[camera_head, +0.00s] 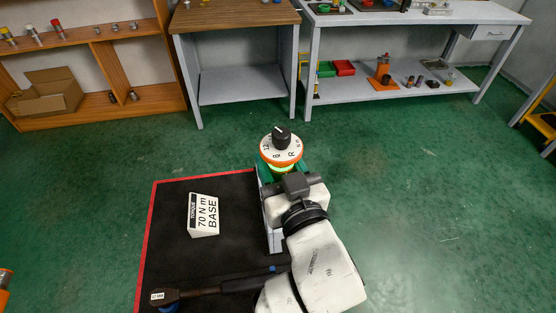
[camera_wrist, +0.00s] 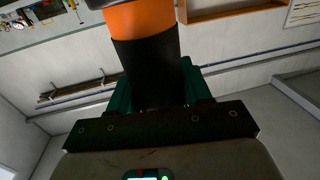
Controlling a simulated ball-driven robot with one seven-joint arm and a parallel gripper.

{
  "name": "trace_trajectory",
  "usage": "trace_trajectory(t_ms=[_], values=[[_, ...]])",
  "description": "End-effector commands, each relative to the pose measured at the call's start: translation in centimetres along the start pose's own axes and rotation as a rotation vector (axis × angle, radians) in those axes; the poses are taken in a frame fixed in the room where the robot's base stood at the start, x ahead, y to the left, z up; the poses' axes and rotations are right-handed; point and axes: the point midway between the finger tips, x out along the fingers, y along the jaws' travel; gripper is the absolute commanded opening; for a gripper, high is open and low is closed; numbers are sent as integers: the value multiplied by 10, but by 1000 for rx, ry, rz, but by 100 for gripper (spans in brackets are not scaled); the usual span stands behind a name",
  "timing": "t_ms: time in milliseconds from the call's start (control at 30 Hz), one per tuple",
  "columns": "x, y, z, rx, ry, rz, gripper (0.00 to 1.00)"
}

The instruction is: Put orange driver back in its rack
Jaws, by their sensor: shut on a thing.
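My gripper (camera_head: 281,171) is shut on the orange driver, beyond the right edge of a black mat in the head view. In the wrist view the driver shows as an upright cylinder, its orange part (camera_wrist: 143,18) above a black part (camera_wrist: 148,70). Green fingers (camera_wrist: 155,92) stand on both sides of the black part. In the head view, a white lettered top with an orange rim (camera_head: 281,152) and black knob shows at the fingers. The driver's lower end is hidden. I cannot make out its rack.
The black mat (camera_head: 175,250) has a red edge. It carries a white "70 Nm BASE" block (camera_head: 204,215) and a dark wrench (camera_head: 215,288). An orange thing (camera_head: 4,285) is cut off at the left. Beyond open green floor stand a wooden shelf (camera_head: 95,38) and grey benches (camera_head: 245,82).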

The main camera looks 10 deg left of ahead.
Motion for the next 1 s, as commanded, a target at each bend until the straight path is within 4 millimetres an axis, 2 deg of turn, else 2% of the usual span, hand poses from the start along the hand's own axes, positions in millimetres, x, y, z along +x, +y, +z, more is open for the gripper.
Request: trace_trajectory(t_ms=[1000], values=[[0, 0, 9, 0, 6, 0, 0]])
